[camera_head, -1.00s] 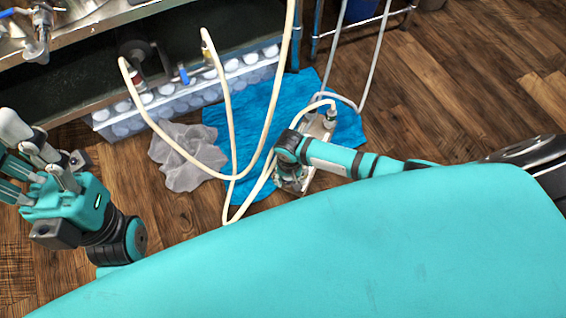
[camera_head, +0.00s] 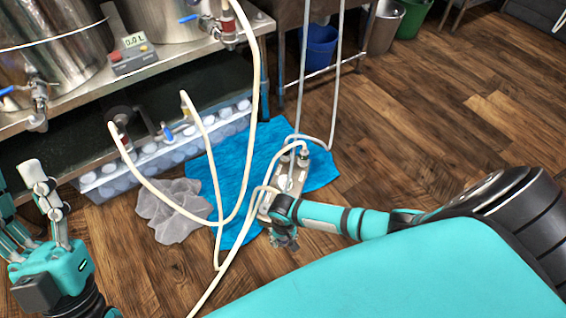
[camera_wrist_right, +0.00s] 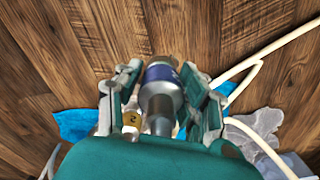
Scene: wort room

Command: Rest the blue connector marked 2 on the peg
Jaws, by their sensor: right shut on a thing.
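My right gripper (camera_head: 283,236) hangs low over the floor, at the near end of the pump, in the head view. In the right wrist view the right gripper (camera_wrist_right: 163,98) is shut on a grey metal connector with a blue band (camera_wrist_right: 160,76). A yellow-brown round piece (camera_wrist_right: 131,117) with a dark mark, apparently a 2, shows beside it between the fingers. I cannot make out the peg in either view. My left gripper (camera_head: 45,205) is at the left edge, fingers up, spread and empty.
The pump (camera_head: 290,178) stands on a blue cloth (camera_head: 235,165) beside a grey rag (camera_head: 172,210). Cream hoses (camera_head: 254,90) loop across the floor. A crate of white-capped bottles (camera_head: 100,185) sits under the steel table (camera_head: 75,92). The wooden floor at right (camera_head: 455,130) is clear.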

